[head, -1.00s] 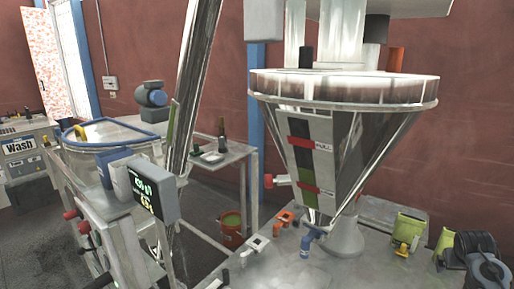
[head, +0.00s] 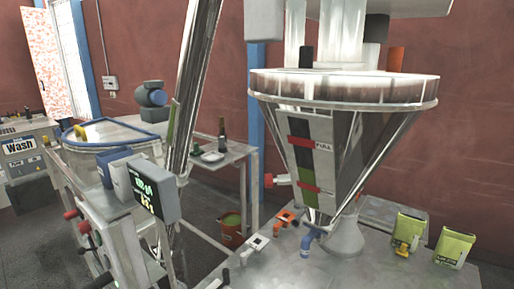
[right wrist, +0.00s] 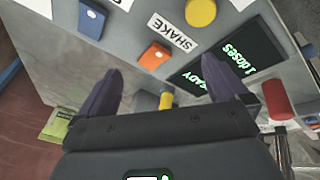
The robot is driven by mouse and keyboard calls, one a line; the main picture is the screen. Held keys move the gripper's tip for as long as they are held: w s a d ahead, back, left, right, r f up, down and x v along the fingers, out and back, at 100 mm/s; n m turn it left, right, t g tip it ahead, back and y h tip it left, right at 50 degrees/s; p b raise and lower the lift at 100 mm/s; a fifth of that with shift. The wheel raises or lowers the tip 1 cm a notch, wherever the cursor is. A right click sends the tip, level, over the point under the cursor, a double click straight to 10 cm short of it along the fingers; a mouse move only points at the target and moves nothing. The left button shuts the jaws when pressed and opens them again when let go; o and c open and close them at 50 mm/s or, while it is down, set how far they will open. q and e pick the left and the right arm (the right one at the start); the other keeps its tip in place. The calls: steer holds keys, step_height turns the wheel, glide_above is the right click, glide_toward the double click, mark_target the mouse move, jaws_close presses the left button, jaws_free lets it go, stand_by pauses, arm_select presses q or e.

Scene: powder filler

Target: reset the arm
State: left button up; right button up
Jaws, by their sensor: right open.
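My right gripper (right wrist: 158,66) shows in the right wrist view, with its two dark fingers apart and nothing between them. It faces a grey control panel with an orange button (right wrist: 154,55), a blue button (right wrist: 92,18), a yellow button (right wrist: 201,11) and a red knob (right wrist: 276,98). A "SHAKE" label and a lit display (right wrist: 225,66) reading "1 doses" are on the panel. The fingers appear apart from the buttons. Neither gripper shows in the head view now.
The filler's hopper (head: 343,90) stands over a grey table (head: 345,275). A control box (head: 155,190), an orange bucket (head: 232,228) and a side table (head: 225,155) stand left.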

steer(key=s+a+r+y+p, duration=0.1)
steer(key=s+a+r, duration=0.25)
steer(key=s, duration=0.35)
steer(key=s+a+r+y+p, duration=0.1)
steer(key=s+a+r, duration=0.1)
steer(key=s+a, duration=0.35)
step_height(320, 180, up, 41)
steer(key=s+d+p, duration=0.1)
steer(key=d+p, duration=0.1)
steer(key=p, duration=3.8)
steer(key=shift+s+f, duration=0.15)
steer(key=shift+s, duration=0.05)
